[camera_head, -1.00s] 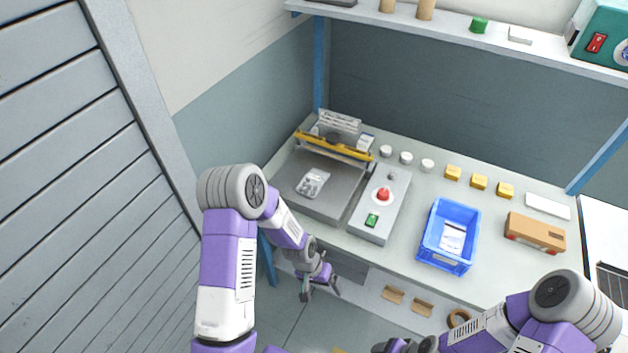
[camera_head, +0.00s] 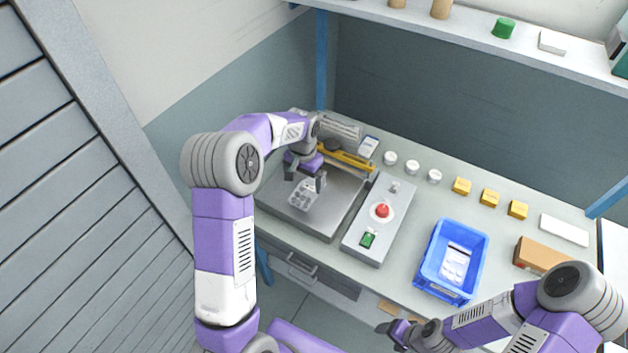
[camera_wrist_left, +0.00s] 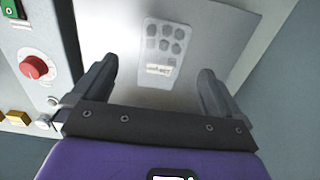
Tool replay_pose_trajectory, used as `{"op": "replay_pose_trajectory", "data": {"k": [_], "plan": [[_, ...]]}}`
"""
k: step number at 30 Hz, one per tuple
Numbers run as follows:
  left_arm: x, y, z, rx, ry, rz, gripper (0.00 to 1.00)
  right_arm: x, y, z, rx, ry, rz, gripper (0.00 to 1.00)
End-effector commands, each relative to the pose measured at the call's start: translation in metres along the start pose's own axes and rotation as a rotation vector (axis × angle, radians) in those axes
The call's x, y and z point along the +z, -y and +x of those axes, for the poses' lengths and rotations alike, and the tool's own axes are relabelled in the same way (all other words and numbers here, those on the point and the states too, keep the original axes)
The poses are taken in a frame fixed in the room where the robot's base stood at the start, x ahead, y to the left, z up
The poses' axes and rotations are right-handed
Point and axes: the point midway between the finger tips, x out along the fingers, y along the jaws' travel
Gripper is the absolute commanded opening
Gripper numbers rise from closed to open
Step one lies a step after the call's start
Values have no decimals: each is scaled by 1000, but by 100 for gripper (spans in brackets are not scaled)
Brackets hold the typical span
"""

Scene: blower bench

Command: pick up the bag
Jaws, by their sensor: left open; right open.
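The bag (camera_head: 304,195) is a small clear pouch with several dark round pieces in it, lying flat on the grey metal plate of the bench machine (camera_head: 335,222). In the left wrist view the bag (camera_wrist_left: 163,52) lies ahead of the fingertips, between their lines, with a pale label at its near end. My left gripper (camera_head: 305,179) is open and empty just above the bag, partly covering its far end. It also shows open in the left wrist view (camera_wrist_left: 150,80). My right gripper (camera_head: 388,330) is low at the front, away from the bag; its fingers are small in view.
A yellow bar (camera_head: 346,161) crosses behind the plate. A blue bin (camera_head: 452,260), white jars (camera_head: 412,167) and yellow blocks (camera_head: 490,197) are further right.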

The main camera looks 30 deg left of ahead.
Motion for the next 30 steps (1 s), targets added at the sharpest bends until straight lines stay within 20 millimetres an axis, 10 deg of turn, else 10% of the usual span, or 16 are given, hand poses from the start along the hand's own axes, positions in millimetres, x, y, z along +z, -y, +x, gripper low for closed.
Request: {"op": "replay_pose_trajectory", "data": {"k": [26, 30], "plan": [[0, 6, 76, 1, 1, -1, 100, 0, -3, 8, 0, 1, 0, 66], [0, 5, 76, 1, 1, -1, 83, 0, -3, 8, 0, 1, 0, 66]]}}
